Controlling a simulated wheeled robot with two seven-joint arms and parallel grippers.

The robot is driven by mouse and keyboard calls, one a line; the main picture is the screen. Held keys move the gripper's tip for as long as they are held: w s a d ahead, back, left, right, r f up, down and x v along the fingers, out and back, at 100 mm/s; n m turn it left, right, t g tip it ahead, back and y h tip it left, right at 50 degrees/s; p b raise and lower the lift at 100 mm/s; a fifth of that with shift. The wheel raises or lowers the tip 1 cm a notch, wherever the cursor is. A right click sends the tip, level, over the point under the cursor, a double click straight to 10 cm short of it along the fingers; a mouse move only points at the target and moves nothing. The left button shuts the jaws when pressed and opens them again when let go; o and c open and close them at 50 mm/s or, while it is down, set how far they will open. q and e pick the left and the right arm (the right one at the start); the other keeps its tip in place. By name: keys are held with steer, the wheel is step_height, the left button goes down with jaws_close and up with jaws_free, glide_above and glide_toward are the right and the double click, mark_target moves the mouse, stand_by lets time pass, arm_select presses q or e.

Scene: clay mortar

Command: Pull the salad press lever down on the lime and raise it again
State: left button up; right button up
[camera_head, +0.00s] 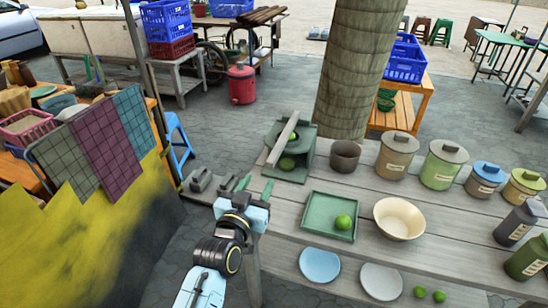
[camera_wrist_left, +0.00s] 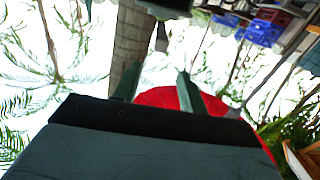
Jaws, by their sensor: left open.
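The press (camera_head: 299,172) is a dark green frame at the back left of the grey plank table. Its pale lever (camera_head: 283,137) slopes up from front left to back right across the top. A lime (camera_head: 287,163) sits low inside the press, partly shaded. My left gripper (camera_head: 257,183) is open and empty, in front of and below the press at the table's left edge, apart from the lever. My right gripper is not in view.
A green tray (camera_head: 309,234) with a lime (camera_head: 343,221) lies right of my left gripper. A brown cup (camera_head: 345,156), a cream bowl (camera_head: 399,219) and lidded jars (camera_head: 398,152) stand further right. A thick trunk (camera_head: 350,65) rises behind. A grey metal item (camera_head: 202,180) lies left of the press.

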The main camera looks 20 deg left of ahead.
mark_target(274, 154)
arm_select(q)
steer(key=w, duration=0.4)
steer(key=w+b, duration=0.1)
steer(key=w, duration=0.3)
steer(key=w+b, duration=0.1)
steer(key=w, duration=0.3)
steer(key=shift+w+d, duration=0.15)
steer(key=shift+d, duration=0.1)
steer(key=shift+w, duration=0.35)
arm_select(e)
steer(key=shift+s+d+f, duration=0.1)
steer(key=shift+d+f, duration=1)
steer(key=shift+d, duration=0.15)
arm_select(q)
jaws_close()
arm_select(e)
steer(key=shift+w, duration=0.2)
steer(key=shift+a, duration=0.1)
